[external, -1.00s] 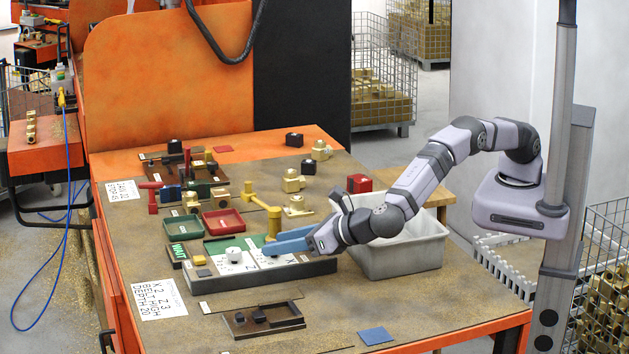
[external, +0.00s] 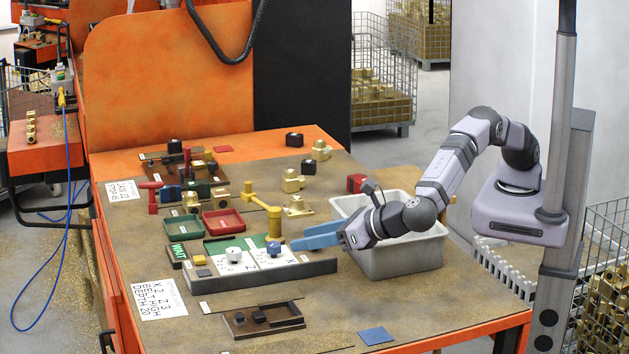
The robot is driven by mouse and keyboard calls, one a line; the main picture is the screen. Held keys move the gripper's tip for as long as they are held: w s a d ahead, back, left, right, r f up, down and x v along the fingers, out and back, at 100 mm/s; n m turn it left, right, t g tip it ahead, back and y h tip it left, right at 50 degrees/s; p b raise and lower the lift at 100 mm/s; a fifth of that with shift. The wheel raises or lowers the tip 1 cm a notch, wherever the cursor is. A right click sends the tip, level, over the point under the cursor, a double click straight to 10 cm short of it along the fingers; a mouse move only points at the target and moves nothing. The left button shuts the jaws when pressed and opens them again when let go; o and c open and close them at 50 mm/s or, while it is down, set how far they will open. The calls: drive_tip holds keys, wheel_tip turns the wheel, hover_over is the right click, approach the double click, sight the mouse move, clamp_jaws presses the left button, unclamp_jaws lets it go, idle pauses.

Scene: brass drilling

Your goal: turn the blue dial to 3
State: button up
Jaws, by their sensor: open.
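The blue dial (external: 273,248) sits on the right white dial face of a long grey panel block on the bench. Its pointer and numbers are too small to read. A white dial (external: 234,253) sits on the face to its left. My gripper (external: 301,236) has long blue fingers, open and empty. They point left, with their tips to the right of the blue dial and a little above it in the picture, apart from it.
A yellow lever on a post (external: 272,218) stands just behind the panel, close to my fingers. A white bin (external: 410,252) lies under my wrist. Red (external: 222,223) and green (external: 183,229) trays sit behind left. A dark tray (external: 263,319) lies in front.

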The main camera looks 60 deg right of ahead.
sight(274, 244)
idle(0.3)
